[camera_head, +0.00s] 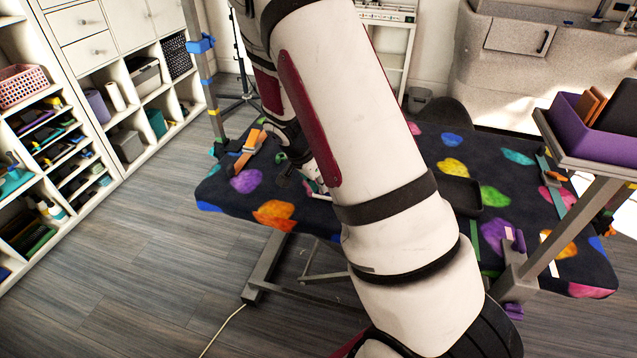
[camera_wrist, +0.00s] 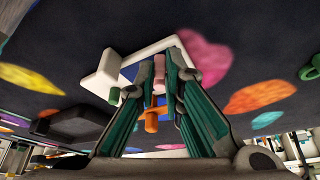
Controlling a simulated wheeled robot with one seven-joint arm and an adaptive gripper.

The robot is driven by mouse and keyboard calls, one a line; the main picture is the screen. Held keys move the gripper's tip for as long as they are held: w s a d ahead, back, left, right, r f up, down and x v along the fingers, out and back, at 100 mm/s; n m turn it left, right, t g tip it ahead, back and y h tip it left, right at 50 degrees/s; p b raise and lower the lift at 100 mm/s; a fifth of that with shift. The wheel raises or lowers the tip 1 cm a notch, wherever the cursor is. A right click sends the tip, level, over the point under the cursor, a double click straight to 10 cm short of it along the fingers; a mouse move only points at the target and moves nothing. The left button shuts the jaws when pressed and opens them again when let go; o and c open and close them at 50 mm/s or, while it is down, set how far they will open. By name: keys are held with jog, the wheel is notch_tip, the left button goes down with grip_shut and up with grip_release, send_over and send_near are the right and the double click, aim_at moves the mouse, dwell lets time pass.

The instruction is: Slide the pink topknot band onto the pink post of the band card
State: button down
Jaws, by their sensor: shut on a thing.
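In the wrist view, my gripper (camera_wrist: 160,72) is shut on a small pink piece (camera_wrist: 159,66), which I take to be the pink topknot band. The band card (camera_wrist: 105,76) is a white frame with a blue area, just beyond the fingertips. I cannot tell the band from the pink post here, nor whether the band is around it. An orange peg-like piece (camera_wrist: 152,120) shows between the fingers, and a small green piece (camera_wrist: 114,96) is left of them. In the head view my arm covers most of the card and the band.
The table (camera_head: 222,192) has a dark cover with coloured blotches. A black tray (camera_head: 461,194) lies on its right half. A green ring (camera_wrist: 308,73) lies at the right in the wrist view. A metal post stands at the table's left end, and a raised purple bin (camera_head: 598,137) is at the right.

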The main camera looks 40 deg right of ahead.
jog(key=c, duration=1.6)
grip_release()
jog(key=v, duration=1.2)
jog(key=s+a+r+n+t+y+p, duration=0.1)
jog(key=s+a+r+n+p, duration=0.1)
jog(key=s+a+r+n, duration=0.2)
jog(key=s+a+r+n+t+y+p, duration=0.1)
jog(key=s+a+r+n+y+p, duration=0.1)
jog(key=s+r+n, duration=0.5)
jog(key=s+a+r+n+t+y+p, duration=0.1)
jog(key=s+a+r+n+p, duration=0.2)
jog(key=s+r, duration=0.9)
jog(key=s+a+n, duration=0.2)
jog(key=s+a, duration=0.2)
jog(key=s, duration=0.1)
jog(key=shift+s+r+t, duration=0.2)
jog(key=shift+s+t, duration=0.1)
